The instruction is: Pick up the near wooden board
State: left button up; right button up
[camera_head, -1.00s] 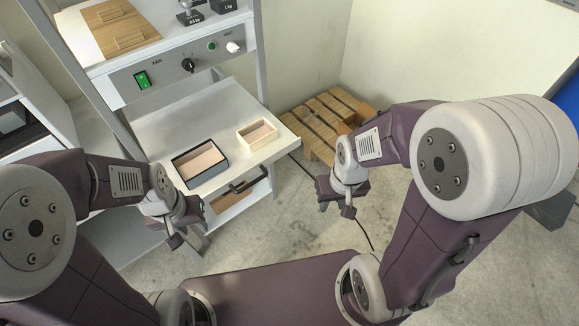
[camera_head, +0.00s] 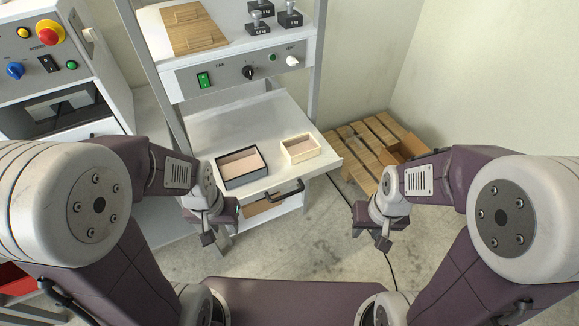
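Two wooden boards with bar handles lie side by side on the upper shelf of the workstation, at the upper left of the head view. The near wooden board (camera_head: 199,42) is the one closer to the shelf's front edge; the far wooden board (camera_head: 184,14) lies right behind it. My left gripper (camera_head: 219,236) hangs in front of the lower shelf, well below and apart from the boards. It looks open and empty. My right gripper (camera_head: 370,238) hangs over the floor to the right, also seemingly open and empty.
Black weights (camera_head: 259,22) stand on the upper shelf right of the boards. A dark-rimmed box (camera_head: 242,181) and a pale box (camera_head: 300,160) sit on the lower shelf (camera_head: 215,130). A machine with knobs (camera_head: 40,65) stands left. A wooden pallet (camera_head: 350,146) lies right.

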aim_at(203, 35)
jog(key=i+l+u, duration=0.1)
jog(key=u, duration=0.35)
jog(key=i+l+u, duration=0.15)
jog(key=u, duration=0.25)
jog(key=i+l, duration=0.05)
jog(key=i, duration=0.05)
